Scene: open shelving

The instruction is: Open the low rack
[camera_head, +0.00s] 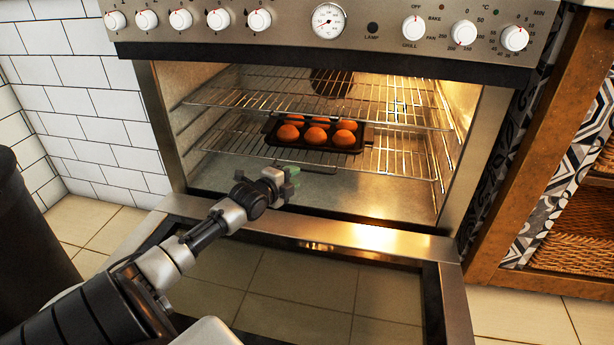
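The oven (310,45) stands ahead with its door (378,238) lowered open toward me. The low rack (396,163) is a wire grid inside the cavity. A dark muffin tray (357,142) with several round orange-brown items rests on it. My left gripper (289,176) is at the cavity's mouth, just below and in front of the low rack's front edge. Its fingers are small here, and I cannot tell whether they are open, shut or touching the rack. My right gripper is not in view.
An upper wire rack (390,100) sits above the low one and holds a dark item (331,82). The lowered door lies below my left arm. A wooden shelf unit (500,240) with woven baskets (580,240) stands at the right. White tiled wall (80,100) is at the left.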

